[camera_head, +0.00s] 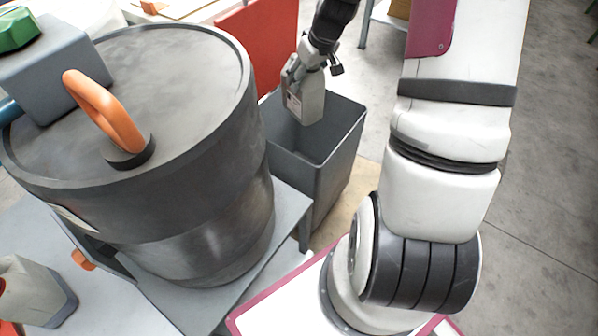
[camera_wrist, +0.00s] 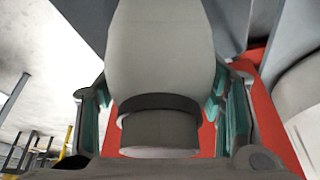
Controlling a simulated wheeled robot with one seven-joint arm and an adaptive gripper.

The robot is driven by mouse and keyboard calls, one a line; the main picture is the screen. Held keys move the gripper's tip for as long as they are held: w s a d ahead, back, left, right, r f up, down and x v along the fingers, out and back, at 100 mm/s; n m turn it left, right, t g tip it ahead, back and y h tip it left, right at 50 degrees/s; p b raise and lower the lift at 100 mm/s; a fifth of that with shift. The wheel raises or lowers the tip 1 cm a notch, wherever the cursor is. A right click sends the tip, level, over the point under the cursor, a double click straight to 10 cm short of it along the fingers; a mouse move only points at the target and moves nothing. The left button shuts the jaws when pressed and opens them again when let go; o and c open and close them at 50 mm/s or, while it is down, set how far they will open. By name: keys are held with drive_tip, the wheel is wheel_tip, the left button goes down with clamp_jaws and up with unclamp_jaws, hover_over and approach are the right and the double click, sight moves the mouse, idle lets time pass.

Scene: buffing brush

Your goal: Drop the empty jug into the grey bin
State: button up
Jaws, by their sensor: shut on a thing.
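The grey jug (camera_head: 305,98) hangs from my gripper (camera_head: 318,62) over the opening of the grey bin (camera_head: 345,150) in the head view. The jug has a small label on its side and its lower end is at about the bin's rim in the picture; its exact height above the bin I cannot tell. In the wrist view the jug (camera_wrist: 165,55) fills the middle, with its dark collar and neck towards me. My gripper's fingers (camera_wrist: 160,115) with teal pads are closed on both sides of it. The bin's inside is mostly dark and its floor is hidden.
A large dark drum (camera_head: 190,130) with an orange handle (camera_head: 105,112) stands left of the bin on a grey stand. A red panel (camera_head: 262,45) rises behind the bin. Another pale container (camera_head: 32,292) sits at lower left. Open floor (camera_head: 545,170) lies to the right.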

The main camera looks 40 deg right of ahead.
sight(324, 81)
drive_tip(key=shift+s+d+f+b, duration=0.15)
drive_tip(key=shift+d+f+b, duration=0.45)
drive_tip(key=shift+f, duration=0.85)
drive_tip(key=shift+s+d+f+b, duration=0.1)
drive_tip(key=shift+d+f+b, duration=0.1)
drive_tip(key=shift+f+b, duration=1)
drive_tip(key=shift+s+d+f+b, duration=0.15)
drive_tip(key=shift+d+f+b, duration=0.3)
drive_tip(key=shift+f, duration=1.3)
drive_tip(key=o, duration=1.5)
drive_tip(key=shift+o, duration=0.2)
drive_tip(key=shift+r, duration=0.1)
drive_tip(key=v, duration=1.2)
drive_tip(key=shift+a, duration=0.1)
drive_tip(key=shift+s, duration=0.1)
